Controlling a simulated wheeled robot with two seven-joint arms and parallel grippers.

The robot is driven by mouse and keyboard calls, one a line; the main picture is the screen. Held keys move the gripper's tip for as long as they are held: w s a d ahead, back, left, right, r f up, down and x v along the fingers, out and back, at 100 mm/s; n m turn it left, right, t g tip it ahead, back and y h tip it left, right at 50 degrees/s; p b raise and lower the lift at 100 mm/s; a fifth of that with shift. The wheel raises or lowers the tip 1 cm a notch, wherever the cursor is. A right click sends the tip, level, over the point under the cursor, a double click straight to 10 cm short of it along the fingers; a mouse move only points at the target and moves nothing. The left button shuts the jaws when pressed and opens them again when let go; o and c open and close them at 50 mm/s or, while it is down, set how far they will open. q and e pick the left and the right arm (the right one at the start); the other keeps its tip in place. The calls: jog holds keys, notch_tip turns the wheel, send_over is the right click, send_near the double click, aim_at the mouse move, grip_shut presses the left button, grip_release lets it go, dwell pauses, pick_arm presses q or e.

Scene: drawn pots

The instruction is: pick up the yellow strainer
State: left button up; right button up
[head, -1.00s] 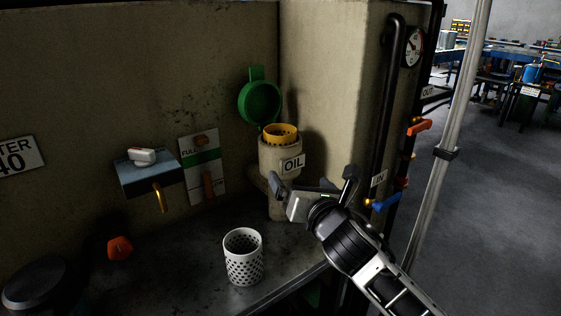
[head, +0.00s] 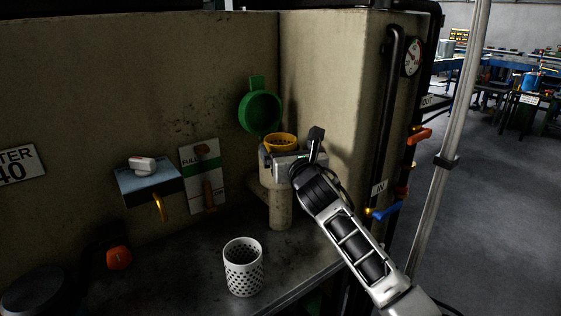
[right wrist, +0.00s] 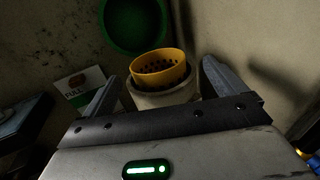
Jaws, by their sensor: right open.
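The yellow strainer (head: 281,142) sits in the mouth of the beige oil filler neck (head: 279,208), with its rim and holes showing. It also shows in the right wrist view (right wrist: 160,68), beyond and between the fingers. My right gripper (head: 290,150) is open in front of the filler neck and hides part of it, including the OIL label. In the right wrist view its fingers (right wrist: 160,88) are spread to either side of the neck, and nothing is held. I cannot tell whether they touch it. My left gripper is not in view.
The green cap (head: 261,112) stands open behind the strainer, against the wall. A white perforated cup (head: 243,267) stands on the ledge below. A gauge (head: 412,58), a black pipe and coloured valve handles are on the right. A blue-grey box (head: 151,187) is on the left wall.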

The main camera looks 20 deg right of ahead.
aim_at(285, 147)
jog(key=shift+w+a+f, duration=0.1)
jog(key=shift+w, duration=1.05)
jog(key=shift+w+a+f, duration=0.1)
jog(key=shift+w, duration=1.05)
jog(key=c, duration=1.3)
notch_tip(285, 147, up, 10)
